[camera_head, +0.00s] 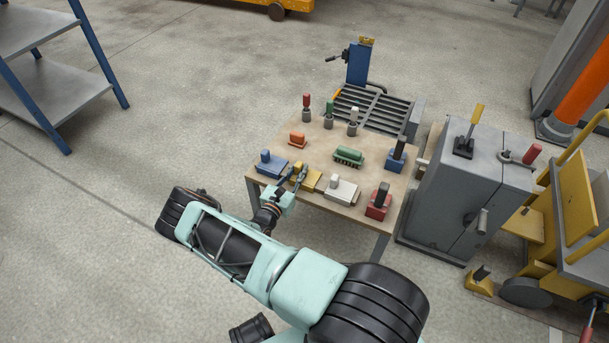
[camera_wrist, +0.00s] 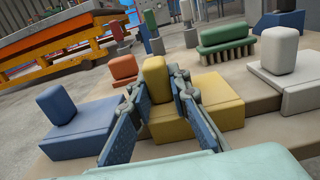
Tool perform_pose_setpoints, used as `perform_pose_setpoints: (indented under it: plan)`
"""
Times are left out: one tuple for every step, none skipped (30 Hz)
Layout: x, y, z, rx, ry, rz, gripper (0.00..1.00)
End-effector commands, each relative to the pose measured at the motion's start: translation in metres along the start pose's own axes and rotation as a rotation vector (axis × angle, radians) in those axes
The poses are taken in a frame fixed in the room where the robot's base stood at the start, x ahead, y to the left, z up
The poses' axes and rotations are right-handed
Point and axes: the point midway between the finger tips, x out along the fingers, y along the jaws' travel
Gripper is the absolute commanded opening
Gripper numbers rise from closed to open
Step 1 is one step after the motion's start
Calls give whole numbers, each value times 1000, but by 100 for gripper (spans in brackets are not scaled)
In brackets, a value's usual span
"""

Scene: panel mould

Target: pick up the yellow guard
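The yellow guard (camera_wrist: 210,117) is a flat yellow block with an upright yellow knob. It rests on the brown table (camera_head: 325,208), near the front edge. My gripper (camera_head: 299,171) is at the guard, reaching in from the front. In the wrist view my gripper (camera_wrist: 162,98) has its two blue-padded fingers on either side of the knob, with hardly any gap. Whether they press on it I cannot tell. The fingers hide the knob's lower sides and part of the block. No lift off the table shows.
A blue block (camera_head: 270,164) sits close on the left and a white one (camera_head: 341,190) on the right. An orange block (camera_head: 297,140) and a green brush-like piece (camera_head: 348,156) lie behind. A red block (camera_head: 379,203) is farther right. A grey cabinet (camera_head: 465,190) stands right of the table.

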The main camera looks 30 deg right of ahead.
Motion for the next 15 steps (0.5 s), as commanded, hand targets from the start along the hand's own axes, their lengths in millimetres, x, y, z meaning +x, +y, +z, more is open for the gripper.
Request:
perform_pose_setpoints:
  plan:
    - [0,0,0,0,0,0,7]
    - [0,0,0,0,0,0,4]
    - [0,0,0,0,0,0,0]
    - [0,0,0,0,0,0,0]
    - [0,0,0,0,0,0,0]
    - [0,0,0,0,-1,0,0]
    - [0,0,0,0,-1,0,0]
    - [0,0,0,0,-1,0,0]
    - [0,0,0,0,-1,0,0]
    - [0,0,0,0,-1,0,0]
    - [0,0,0,0,-1,0,0]
    - [0,0,0,0,-1,0,0]
    - [0,0,1,0,-1,0,0]
    - [0,0,2,0,-1,0,0]
    - [0,0,4,0,-1,0,0]
